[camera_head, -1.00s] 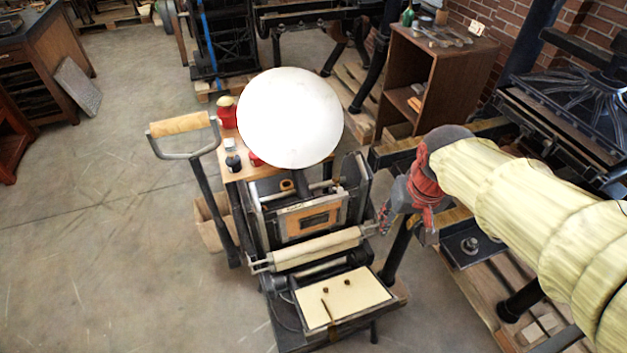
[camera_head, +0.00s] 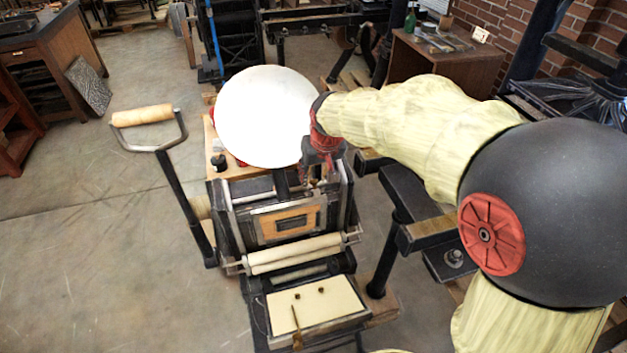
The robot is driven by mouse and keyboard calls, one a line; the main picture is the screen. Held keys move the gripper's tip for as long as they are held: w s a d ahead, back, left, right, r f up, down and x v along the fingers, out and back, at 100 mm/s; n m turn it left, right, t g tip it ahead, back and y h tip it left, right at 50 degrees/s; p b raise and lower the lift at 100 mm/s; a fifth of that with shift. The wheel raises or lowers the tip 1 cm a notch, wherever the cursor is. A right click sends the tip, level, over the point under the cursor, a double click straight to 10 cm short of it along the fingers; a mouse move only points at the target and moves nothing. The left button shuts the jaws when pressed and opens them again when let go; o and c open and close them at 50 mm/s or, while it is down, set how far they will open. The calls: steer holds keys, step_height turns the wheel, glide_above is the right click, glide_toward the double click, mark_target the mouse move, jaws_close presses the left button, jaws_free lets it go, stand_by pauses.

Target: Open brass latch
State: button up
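A hand press with a large round white disc (camera_head: 266,115) stands in the middle of the head view. Below the disc is its upright bed, holding a wooden-framed form (camera_head: 288,222). A thin brass-coloured piece (camera_head: 296,322) lies at the front edge of the cream-coloured board (camera_head: 325,300). I cannot tell whether it is the brass latch, and no other latch is clear. My gripper (camera_head: 319,180) hangs at the disc's lower right edge, over the upper right of the press bed. Its fingers are small and dark, so I cannot tell whether they are open or touching anything.
A long press handle with a wooden grip (camera_head: 142,115) stands at the left. A pale roller (camera_head: 295,254) crosses the press front. A wooden cabinet (camera_head: 455,68) and another press are at the right behind my arm.

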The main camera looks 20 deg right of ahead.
mark_target(315, 181)
steer(key=x, duration=0.3)
steer(key=shift+f+b, duration=0.1)
steer(key=shift+b, duration=0.25)
steer(key=shift+c, duration=1.2)
jaws_close()
